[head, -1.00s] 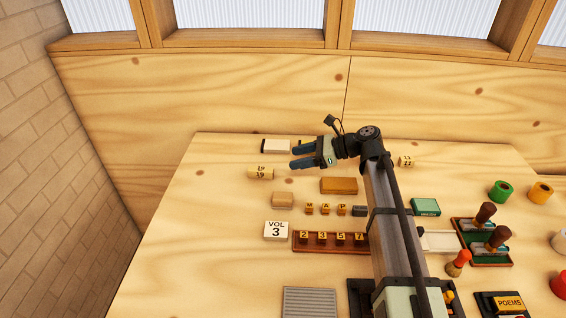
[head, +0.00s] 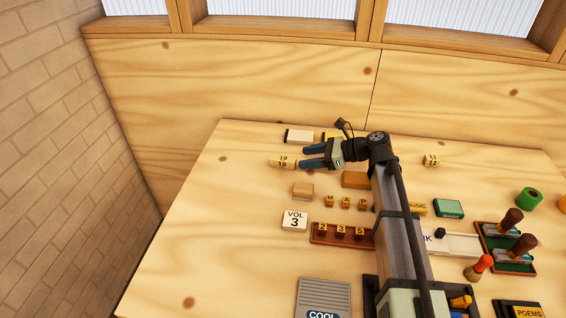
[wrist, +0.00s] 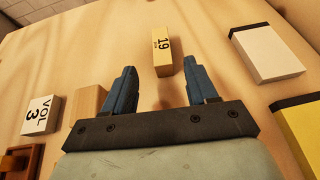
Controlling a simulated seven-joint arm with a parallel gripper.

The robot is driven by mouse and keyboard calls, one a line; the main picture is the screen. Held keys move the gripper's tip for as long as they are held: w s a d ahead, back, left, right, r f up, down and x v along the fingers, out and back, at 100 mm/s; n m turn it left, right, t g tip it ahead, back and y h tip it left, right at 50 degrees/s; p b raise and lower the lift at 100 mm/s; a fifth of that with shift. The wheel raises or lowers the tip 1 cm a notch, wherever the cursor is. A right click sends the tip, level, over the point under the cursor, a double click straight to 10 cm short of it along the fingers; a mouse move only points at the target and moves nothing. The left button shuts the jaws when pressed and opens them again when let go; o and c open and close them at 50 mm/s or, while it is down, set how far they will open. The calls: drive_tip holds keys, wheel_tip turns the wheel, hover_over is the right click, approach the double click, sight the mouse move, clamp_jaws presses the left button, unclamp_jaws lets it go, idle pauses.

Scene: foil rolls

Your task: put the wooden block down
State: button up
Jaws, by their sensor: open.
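A plain light wooden block (head: 303,190) lies on the pale wooden table (head: 240,220), left of the small lettered blocks. In the wrist view this block (wrist: 87,104) shows left of the fingers, partly hidden by the left one. A light wooden piece marked 19 (head: 283,161) lies beyond it; in the wrist view this piece (wrist: 162,52) shows ahead, between the lines of the fingertips. My gripper (head: 302,156) is open, pointing left, its blue fingers near the 19 piece. The wrist view shows nothing between the fingers (wrist: 160,68).
A white, dark-edged box (head: 299,137) and a yellow one (wrist: 300,125) lie at the far side. A VOL 3 block (head: 295,221) and a brown rack (head: 320,234) of numbered blocks lie nearer. My arm hides part of the table. The left side is mostly clear.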

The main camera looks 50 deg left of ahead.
sight(285, 159)
drive_tip(key=shift+x, duration=4.5)
drive_tip(key=shift+w+a+r, duration=0.1)
drive_tip(key=shift+a+r, duration=0.05)
drive_tip(key=c, duration=1)
